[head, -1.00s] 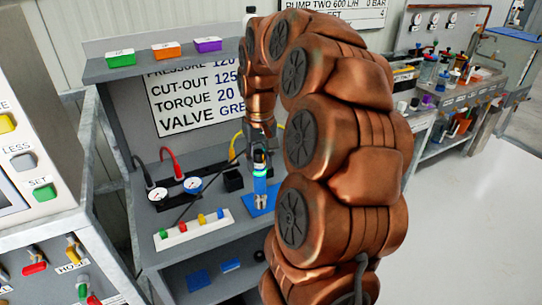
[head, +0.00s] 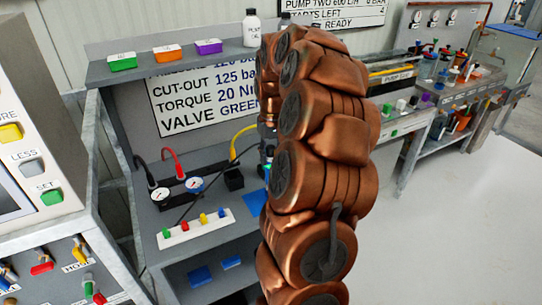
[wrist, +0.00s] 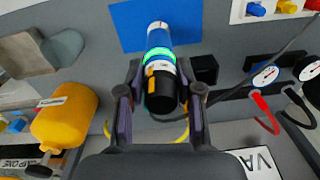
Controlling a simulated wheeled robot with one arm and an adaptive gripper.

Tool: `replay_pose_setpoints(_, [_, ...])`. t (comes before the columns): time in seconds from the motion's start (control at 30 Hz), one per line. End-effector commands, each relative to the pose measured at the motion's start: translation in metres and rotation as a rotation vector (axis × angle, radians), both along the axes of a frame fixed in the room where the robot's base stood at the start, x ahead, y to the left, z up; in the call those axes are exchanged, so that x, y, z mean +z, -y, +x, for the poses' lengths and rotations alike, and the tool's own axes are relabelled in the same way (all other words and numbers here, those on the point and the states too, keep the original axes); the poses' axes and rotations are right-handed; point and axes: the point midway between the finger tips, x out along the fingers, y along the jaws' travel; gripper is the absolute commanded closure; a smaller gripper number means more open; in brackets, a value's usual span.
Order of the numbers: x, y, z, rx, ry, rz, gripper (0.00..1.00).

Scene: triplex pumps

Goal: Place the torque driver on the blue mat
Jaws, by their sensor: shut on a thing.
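The torque driver (wrist: 162,65) has a blue body, a glowing green ring, a white and orange label and a black end. My gripper (wrist: 160,82) is shut on it, with one finger on each side. The blue mat (wrist: 125,25) lies beyond the driver in the wrist view, and the driver's far end overlaps it in the picture; I cannot tell whether they touch. In the head view the blue mat (head: 253,202) shows on the bench beside my arm, partly covered. My arm hides the gripper and most of the driver there.
On the bench stand two gauges (head: 194,184) with red and black hoses, a white strip with coloured knobs (head: 196,229) and a black block (head: 233,178). A yellow bottle (wrist: 66,114) is left of the gripper in the wrist view. A shelf (head: 180,64) with coloured boxes is above.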

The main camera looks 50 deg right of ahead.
Motion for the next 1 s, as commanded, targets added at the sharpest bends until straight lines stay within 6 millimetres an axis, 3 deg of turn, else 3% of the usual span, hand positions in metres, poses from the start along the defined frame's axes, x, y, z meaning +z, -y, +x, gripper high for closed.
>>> replay_pose_setpoints(0.3, [-0.0107,-0.0003,0.0,0.0,0.002,0.0,1.0])
replay_pose_setpoints(0.33, [-0.0109,-0.0003,0.0,0.0,0.001,0.0,0.63])
replay_pose_setpoints(0.57, [-0.0109,-0.0005,-0.0001,0.0,0.001,0.0,0.4])
replay_pose_setpoints(1.0, [-0.0037,0.0002,0.0004,0.0,0.002,-0.001,0.4])
